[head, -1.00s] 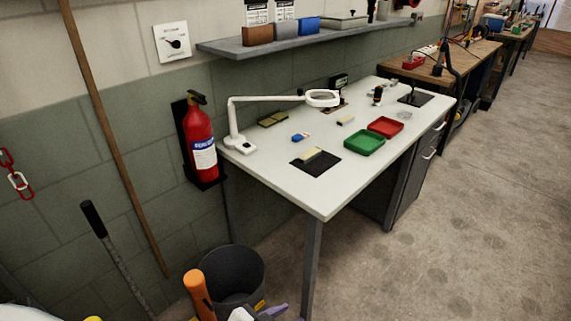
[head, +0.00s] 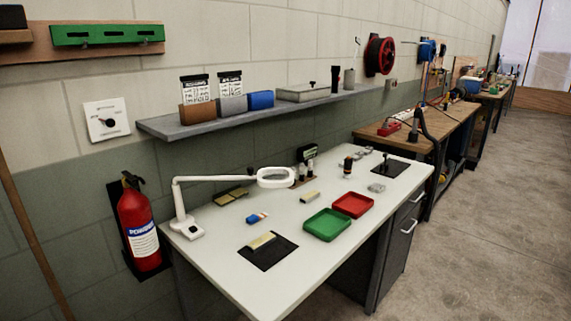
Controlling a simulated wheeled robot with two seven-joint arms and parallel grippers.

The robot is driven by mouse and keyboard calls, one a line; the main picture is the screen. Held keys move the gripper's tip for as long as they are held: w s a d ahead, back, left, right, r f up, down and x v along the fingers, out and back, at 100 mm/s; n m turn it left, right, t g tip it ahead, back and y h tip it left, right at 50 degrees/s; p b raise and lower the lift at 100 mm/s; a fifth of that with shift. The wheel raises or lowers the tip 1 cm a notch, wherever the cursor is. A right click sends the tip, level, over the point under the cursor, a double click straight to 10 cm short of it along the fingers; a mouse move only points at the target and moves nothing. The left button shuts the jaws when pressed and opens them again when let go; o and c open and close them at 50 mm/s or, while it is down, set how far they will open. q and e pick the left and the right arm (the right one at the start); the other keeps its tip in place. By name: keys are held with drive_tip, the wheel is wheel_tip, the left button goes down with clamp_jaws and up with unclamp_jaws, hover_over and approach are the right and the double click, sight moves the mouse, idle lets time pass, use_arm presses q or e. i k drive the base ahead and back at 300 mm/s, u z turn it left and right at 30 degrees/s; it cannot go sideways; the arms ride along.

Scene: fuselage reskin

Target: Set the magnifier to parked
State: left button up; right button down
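The magnifier (head: 230,181) is a white lamp-like tool on the left end of the white workbench (head: 220,265). Its base (head: 187,229) stands near the bench's left edge. Its post rises from the base, and its arm reaches level to the right. The arm ends in a ring-shaped head (head: 276,177) held above the bench top. Neither of my grippers shows in the head view.
A green tray (head: 327,225), a red tray (head: 353,205) and a black mat (head: 267,251) with a yellowish block lie on the bench. A shelf (head: 180,130) hangs above it. A fire extinguisher (head: 138,225) is on the wall at left. Floor (head: 480,230) at right is clear.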

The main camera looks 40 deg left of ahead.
sight(288, 183)
drive_tip(key=i, duration=1.35)
drive_tip(key=u, duration=2.3)
